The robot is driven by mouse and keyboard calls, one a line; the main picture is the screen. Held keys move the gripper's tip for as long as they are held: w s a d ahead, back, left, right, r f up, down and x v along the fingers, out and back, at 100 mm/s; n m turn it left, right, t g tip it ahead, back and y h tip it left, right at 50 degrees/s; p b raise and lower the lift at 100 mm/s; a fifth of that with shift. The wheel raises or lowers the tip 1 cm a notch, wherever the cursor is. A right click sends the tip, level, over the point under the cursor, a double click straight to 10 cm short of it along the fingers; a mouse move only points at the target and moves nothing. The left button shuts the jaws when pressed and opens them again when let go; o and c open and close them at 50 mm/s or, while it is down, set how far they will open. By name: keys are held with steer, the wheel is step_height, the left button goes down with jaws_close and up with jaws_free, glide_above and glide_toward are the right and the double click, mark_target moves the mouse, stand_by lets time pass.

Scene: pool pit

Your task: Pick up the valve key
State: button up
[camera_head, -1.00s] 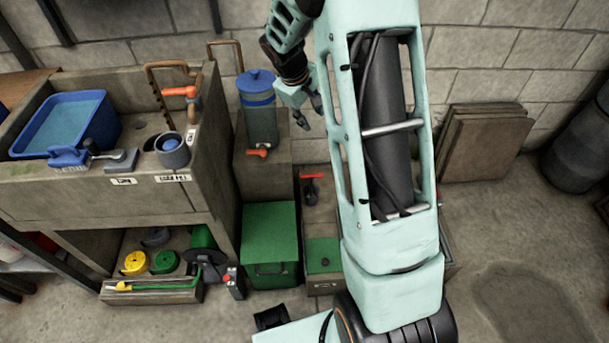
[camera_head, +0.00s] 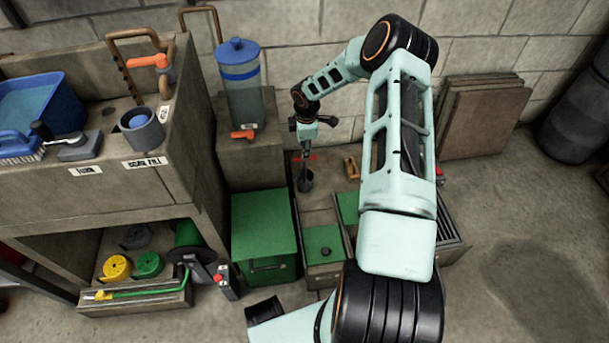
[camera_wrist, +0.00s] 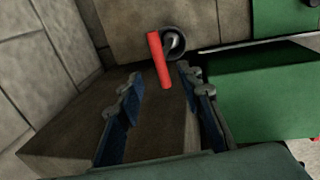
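The valve key, with a red crossbar handle (camera_head: 310,156) and a dark shaft, stands on a low concrete block by the wall in the head view. A dark round cup-like part (camera_head: 305,183) shows at its lower end. My gripper (camera_head: 306,150) hangs just above it and partly covers it. In the wrist view the red handle (camera_wrist: 158,60) lies just beyond and between the fingertips, seen from above. My gripper (camera_wrist: 160,90) is open there, its two blue-padded fingers apart with nothing held. I cannot tell whether a finger touches the handle.
A blue-lidded container (camera_head: 241,90) with an orange tap stands left of my gripper on a block (camera_head: 245,160). A green box (camera_head: 263,232) and green-lidded pits (camera_head: 324,243) lie in front. An orange-brown handle (camera_head: 351,168) is to the right. The block wall is close behind.

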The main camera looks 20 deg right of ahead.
steer(key=f+b, duration=0.1)
steer(key=f, duration=0.2)
steer(key=w+f+b, duration=0.1)
steer(key=f, duration=0.2)
steer(key=shift+w+d+f+b, duration=0.1)
steer(key=shift+d+b, duration=0.05)
steer(key=shift+b, duration=0.15)
steer(key=shift+c, duration=0.7)
jaws_close()
